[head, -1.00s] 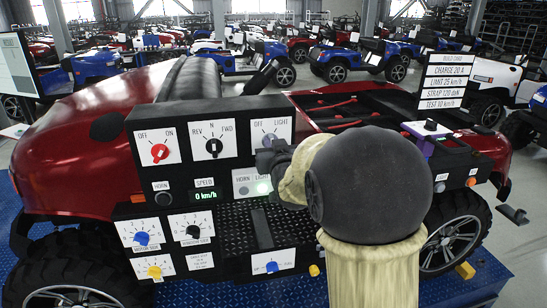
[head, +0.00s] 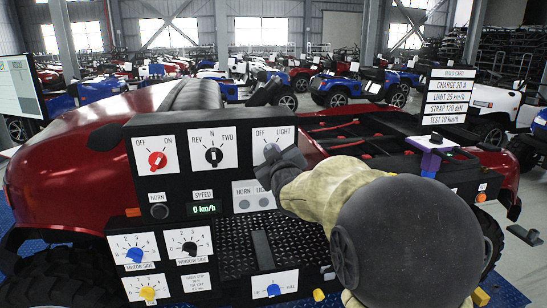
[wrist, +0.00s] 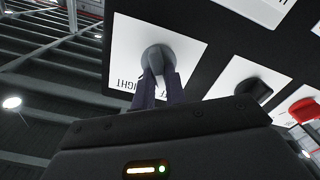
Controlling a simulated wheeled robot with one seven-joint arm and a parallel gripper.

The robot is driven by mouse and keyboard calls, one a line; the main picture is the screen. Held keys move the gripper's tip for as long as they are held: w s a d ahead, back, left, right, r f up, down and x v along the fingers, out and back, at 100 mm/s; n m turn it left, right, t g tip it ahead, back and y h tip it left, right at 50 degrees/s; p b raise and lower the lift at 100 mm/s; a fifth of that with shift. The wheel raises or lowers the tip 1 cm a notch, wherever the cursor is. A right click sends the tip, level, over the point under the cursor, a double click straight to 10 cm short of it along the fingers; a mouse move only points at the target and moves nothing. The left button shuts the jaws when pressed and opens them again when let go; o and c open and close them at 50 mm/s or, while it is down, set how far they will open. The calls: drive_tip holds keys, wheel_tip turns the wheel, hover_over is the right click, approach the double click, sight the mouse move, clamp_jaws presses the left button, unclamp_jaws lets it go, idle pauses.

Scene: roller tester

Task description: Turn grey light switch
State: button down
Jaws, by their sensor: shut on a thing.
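The grey light switch (head: 271,150) is a knob on a white plate marked OFF and LIGHT, at the top right of the black panel. My gripper (head: 277,160) reaches it from the right and partly hides it. In the wrist view the grey knob (wrist: 155,56) stands out from its plate, and the two fingers of my gripper (wrist: 158,79) are closed on its sides. The indicator lamp marked LIGHT (head: 265,202) is grey and unlit, partly behind my arm.
Left of the switch are a black REV/N/FWD knob (head: 214,156) and a red OFF/ON knob (head: 157,160). A speed display (head: 204,208) reads 0 km/h. Lower down are blue, black and yellow knobs. The red car body (head: 60,180) surrounds the panel.

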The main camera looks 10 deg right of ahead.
drive_tip(key=shift+f, duration=0.1)
drive_tip(key=c, duration=1.4)
unclamp_jaws()
drive_tip(key=shift+c, duration=0.2)
drive_tip(key=s, duration=1.7)
drive_tip(key=shift+s, duration=0.2)
